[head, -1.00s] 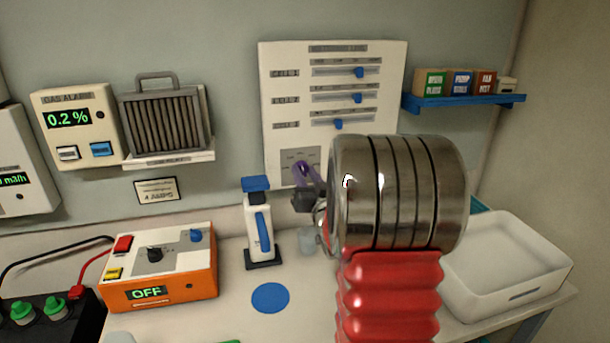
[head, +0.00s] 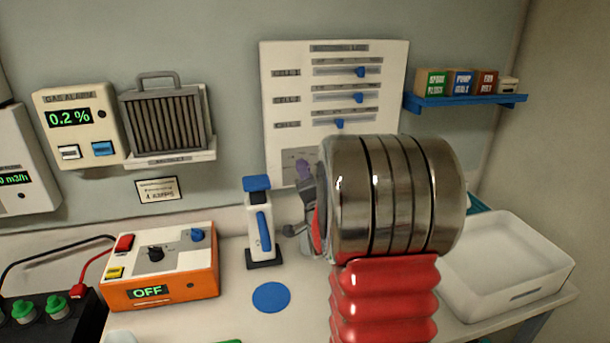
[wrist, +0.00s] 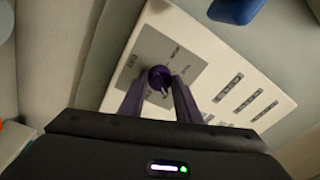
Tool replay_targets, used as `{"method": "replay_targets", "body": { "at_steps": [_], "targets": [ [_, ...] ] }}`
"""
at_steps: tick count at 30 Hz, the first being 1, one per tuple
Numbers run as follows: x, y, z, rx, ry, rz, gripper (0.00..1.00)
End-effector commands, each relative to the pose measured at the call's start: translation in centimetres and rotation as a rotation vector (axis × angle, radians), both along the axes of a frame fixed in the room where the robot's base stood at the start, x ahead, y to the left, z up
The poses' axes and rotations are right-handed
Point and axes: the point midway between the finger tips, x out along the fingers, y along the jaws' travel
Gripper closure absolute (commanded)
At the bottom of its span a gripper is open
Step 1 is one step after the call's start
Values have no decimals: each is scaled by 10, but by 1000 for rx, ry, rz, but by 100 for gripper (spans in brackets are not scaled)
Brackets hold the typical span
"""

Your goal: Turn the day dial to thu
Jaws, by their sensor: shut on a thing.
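The day dial (wrist: 160,77) is a dark purple knob on a grey square plate (wrist: 143,58) at the lower part of a white wall panel. My gripper (wrist: 160,94) is shut on the knob in the wrist view, with one purple finger on each side. Small day labels surround the knob, but they are too small and tilted to read surely. In the head view the plate (head: 288,163) shows only in part, with a bit of purple at it. My silver and red arm hides most of the gripper there.
The white panel (head: 285,62) carries three blue-knobbed sliders above the plate. A blue-topped white device (head: 257,215) stands left of my arm. A white tray (head: 540,255) is at the right, and a blue shelf (head: 465,102) with small boxes hangs above it.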

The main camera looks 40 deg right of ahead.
Motion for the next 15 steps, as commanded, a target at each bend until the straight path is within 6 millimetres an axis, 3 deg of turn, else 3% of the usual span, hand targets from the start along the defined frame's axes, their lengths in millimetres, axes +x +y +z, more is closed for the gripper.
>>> {"method": "replay_targets", "body": {
  "at_steps": [15],
  "targets": [
    [-1,1,-6,185,-68,-1,92]
  ]
}}
